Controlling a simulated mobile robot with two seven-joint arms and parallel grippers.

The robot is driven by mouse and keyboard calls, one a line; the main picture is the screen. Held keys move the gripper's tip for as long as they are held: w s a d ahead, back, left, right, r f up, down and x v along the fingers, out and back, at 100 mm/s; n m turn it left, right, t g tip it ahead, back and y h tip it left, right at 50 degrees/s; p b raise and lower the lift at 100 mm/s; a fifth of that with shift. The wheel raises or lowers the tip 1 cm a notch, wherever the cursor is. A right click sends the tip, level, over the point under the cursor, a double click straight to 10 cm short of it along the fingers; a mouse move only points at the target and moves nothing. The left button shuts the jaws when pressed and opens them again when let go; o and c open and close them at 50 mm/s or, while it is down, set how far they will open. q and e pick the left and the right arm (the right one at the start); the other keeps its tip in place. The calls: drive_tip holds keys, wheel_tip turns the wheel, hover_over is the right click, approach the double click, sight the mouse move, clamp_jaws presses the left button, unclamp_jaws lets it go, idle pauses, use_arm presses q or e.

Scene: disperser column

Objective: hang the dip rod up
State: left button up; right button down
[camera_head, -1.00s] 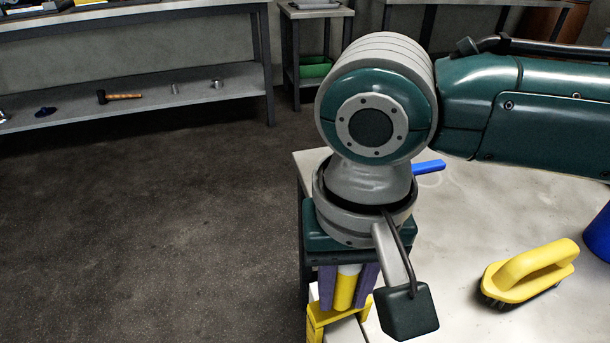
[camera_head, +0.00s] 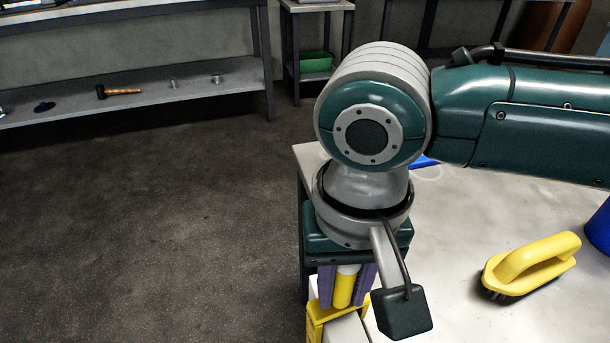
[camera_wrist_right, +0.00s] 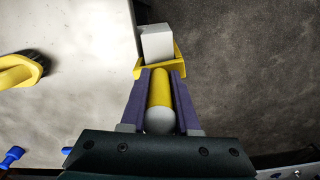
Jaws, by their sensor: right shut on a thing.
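My right gripper (camera_head: 346,296) points down at the table's left edge, its purple fingers shut on an upright yellow cylinder with a white end (camera_head: 343,289), apparently the dip rod's grip. It also shows in the right wrist view (camera_wrist_right: 160,90), lying between the two fingers. Just beyond the fingertips is a yellow bracket (camera_head: 318,318) with a pale block (camera_wrist_right: 157,43). I cannot tell whether the rod touches the bracket. The rod's lower part is hidden. My left gripper is not in view.
The pale table (camera_head: 455,235) carries a yellow-handled brush (camera_head: 530,262) and a blue container (camera_head: 600,230) at the right. A blue item (camera_head: 424,162) is partly behind my arm. Open floor lies to the left; a shelf with a hammer (camera_head: 120,91) stands farther back.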

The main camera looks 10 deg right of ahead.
drive_tip(key=shift+f, duration=0.2)
drive_tip(key=c, duration=0.6)
unclamp_jaws()
drive_tip(key=shift+o, duration=0.2)
wheel_tip(320, 180, up, 10)
drive_tip(key=p, duration=0.2)
drive_tip(key=shift+p, duration=0.35)
